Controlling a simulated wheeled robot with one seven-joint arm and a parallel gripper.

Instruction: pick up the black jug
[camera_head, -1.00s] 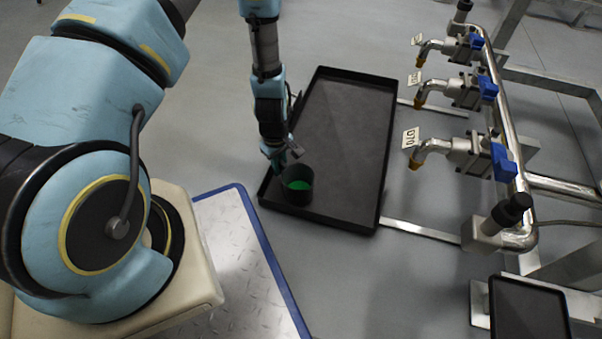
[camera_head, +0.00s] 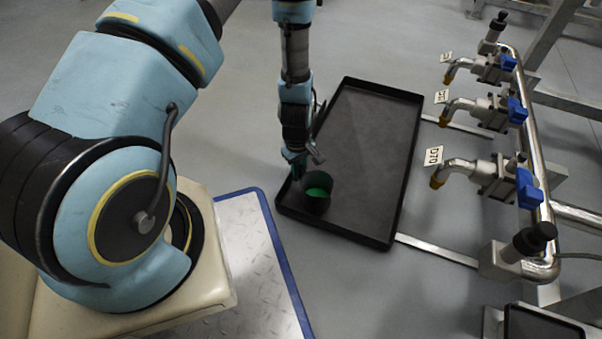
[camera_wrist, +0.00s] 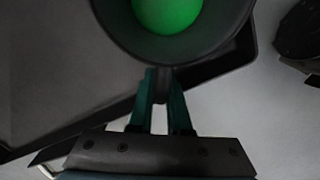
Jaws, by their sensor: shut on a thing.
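The black jug (camera_head: 316,191) is at the near left corner of the black tray (camera_head: 372,160) in the head view. Bright green shows inside it. In the wrist view the jug (camera_wrist: 228,42) fills the top, with the green inside, and its handle points toward my gripper. My gripper (camera_wrist: 161,84) is shut on the jug's handle, with a green finger on each side of it. In the head view my gripper (camera_head: 298,166) is at the jug's left side. I cannot tell whether the jug's base touches the tray, as its underside is hidden.
A pipe (camera_head: 540,180) with several blue-handled taps stands right of the tray, the spouts facing it. A smaller black tray (camera_head: 540,324) is at the lower right. A blue-edged metal plate (camera_head: 250,250) lies at the near side. Grey floor is clear left of the tray.

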